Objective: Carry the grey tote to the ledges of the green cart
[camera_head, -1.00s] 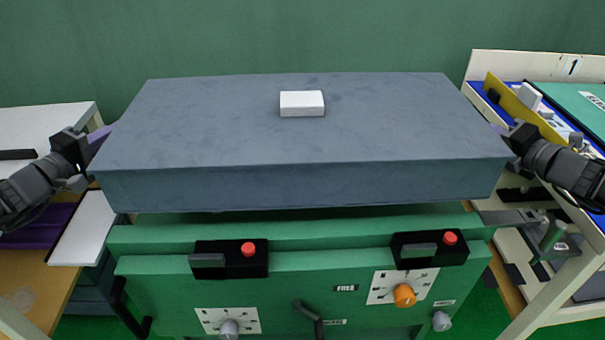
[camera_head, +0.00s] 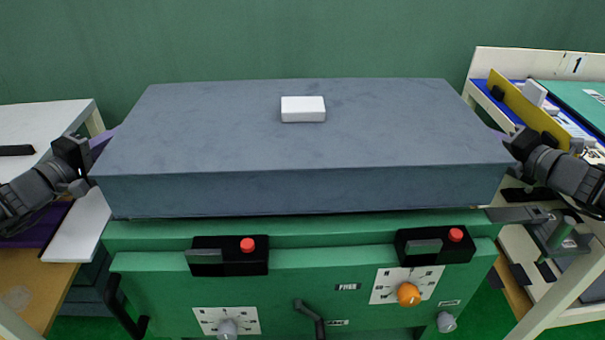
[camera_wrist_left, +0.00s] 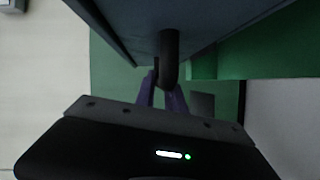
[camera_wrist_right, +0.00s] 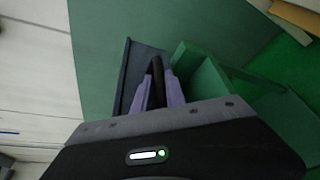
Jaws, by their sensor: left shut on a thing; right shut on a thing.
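The grey tote (camera_head: 300,185) is a wide closed box shape, held level between my two grippers, with a small white block (camera_head: 303,109) on its top. Its underside is just above or on the top of the green cart (camera_head: 300,265); I cannot tell which. My left gripper (camera_head: 92,150) is shut on the tote's left handle, a dark bar between purple fingers in the left wrist view (camera_wrist_left: 168,60). My right gripper (camera_head: 512,140) is shut on the right handle, which shows in the right wrist view (camera_wrist_right: 157,75). The cart's ledges are mostly hidden under the tote.
The cart's front has black latches with red buttons (camera_head: 247,245), dials and an orange knob (camera_head: 408,294). A white-topped table (camera_head: 50,120) stands at left. A bench (camera_head: 530,65) with a yellow strip and blue mat stands at right, close to my right arm.

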